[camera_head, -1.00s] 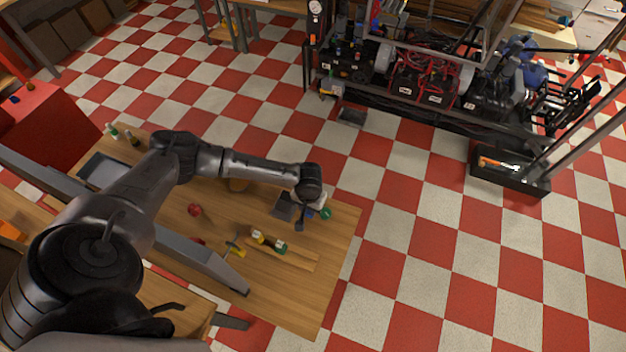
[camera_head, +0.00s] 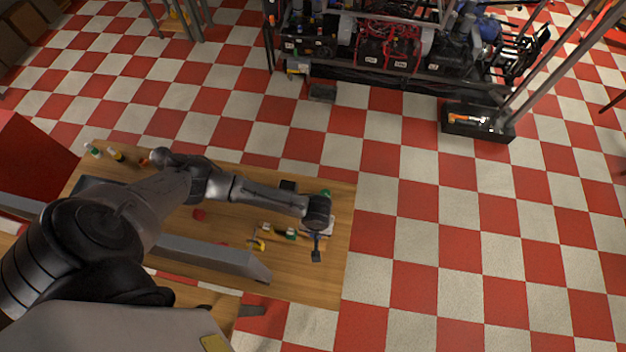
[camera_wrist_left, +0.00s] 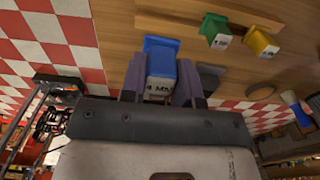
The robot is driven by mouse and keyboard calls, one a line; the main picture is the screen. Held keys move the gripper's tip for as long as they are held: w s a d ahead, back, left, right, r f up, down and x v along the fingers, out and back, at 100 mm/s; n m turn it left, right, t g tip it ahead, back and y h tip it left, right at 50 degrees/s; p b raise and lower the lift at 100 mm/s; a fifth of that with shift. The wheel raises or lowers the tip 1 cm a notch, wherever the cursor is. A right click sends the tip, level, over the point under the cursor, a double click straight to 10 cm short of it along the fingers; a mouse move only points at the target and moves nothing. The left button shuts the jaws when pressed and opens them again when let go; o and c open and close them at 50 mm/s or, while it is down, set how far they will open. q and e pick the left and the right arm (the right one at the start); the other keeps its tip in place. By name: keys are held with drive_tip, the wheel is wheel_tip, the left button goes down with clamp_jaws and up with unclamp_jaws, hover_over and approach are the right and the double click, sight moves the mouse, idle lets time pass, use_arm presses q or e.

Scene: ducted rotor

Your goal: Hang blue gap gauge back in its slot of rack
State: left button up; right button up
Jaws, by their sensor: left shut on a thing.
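The blue gap gauge (camera_wrist_left: 161,68), with a white "4 MM" label, is between the fingers of my left gripper (camera_wrist_left: 160,88) in the left wrist view. My left gripper (camera_head: 316,256) is shut on it above the right part of the wooden table. I cannot make out the blue gauge in the head view. A green gauge (camera_wrist_left: 215,31) and a yellow gauge (camera_wrist_left: 260,43) show apart from it in the wrist view. They seem to be the labelled pieces at the rack (camera_head: 291,233) in the head view, beside my gripper. Its slots are too small to tell. My right gripper is not in view.
The checkered floor right of the table is clear. A black tray (camera_head: 478,123) stands on the floor beyond.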

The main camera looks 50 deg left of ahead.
use_arm(q)
drive_tip(key=shift+a, duration=0.15)
drive_tip(key=shift+r, duration=0.1)
drive_tip(key=shift+s+r+p, duration=0.1)
drive_tip(key=shift+p, duration=0.65)
wheel_tip(320, 180, down, 3)
drive_tip(key=shift+f+b, duration=0.1)
drive_tip(key=shift+b, duration=0.85)
drive_tip(key=shift+f+b, duration=0.6)
drive_tip(key=shift+f, duration=1.15)
